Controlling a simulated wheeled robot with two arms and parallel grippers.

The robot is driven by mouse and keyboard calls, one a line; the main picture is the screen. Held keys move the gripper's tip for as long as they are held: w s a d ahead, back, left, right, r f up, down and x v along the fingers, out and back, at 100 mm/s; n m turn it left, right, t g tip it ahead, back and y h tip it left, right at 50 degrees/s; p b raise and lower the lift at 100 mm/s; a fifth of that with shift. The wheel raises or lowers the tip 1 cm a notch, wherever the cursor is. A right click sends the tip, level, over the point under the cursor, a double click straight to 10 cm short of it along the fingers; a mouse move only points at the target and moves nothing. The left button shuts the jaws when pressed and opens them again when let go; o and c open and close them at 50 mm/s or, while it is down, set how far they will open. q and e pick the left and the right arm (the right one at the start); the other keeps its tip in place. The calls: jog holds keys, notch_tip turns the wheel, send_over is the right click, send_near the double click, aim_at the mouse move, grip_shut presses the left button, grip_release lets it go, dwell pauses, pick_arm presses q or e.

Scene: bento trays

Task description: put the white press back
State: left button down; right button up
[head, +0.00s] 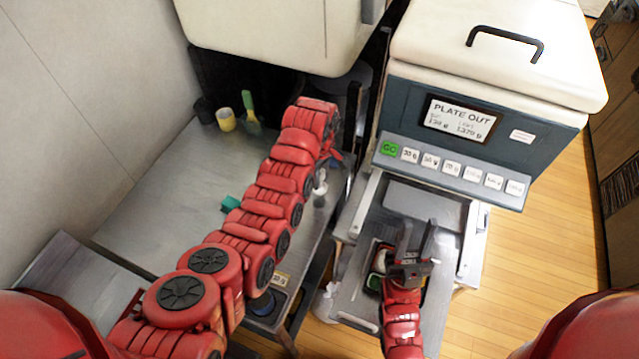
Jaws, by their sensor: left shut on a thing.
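The white press (320,187) is a small white piece low beside the end of my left arm, near the right edge of the metal counter. My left gripper (326,163) is shut on it; the fingers are mostly hidden by the red arm. Whether the press touches the counter I cannot tell. My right gripper (416,232) is open, with its two dark fingers apart above the metal platform under the dispenser. A dark bento tray (371,283) with something white and green in it sits just left of my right gripper, partly hidden by it.
The dispenser (475,115) with a "PLATE OUT" screen and a row of buttons stands behind the platform (350,303). On the counter (150,215) are a yellow cup (226,120), a green-handled tool (249,108) and a teal block (230,204). The counter's left part is clear.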

aim_at(323, 187)
pick_arm(q)
jog(key=shift+w+f, duration=0.1)
jog(key=shift+w, duration=0.05)
jog(key=shift+f+p, duration=0.8)
jog(key=shift+f, duration=0.85)
jog(key=shift+f, duration=0.15)
jog(key=c, duration=1)
grip_release()
jog(key=shift+f, duration=0.1)
jog(key=o, duration=0.4)
jog(key=shift+o, duration=0.2)
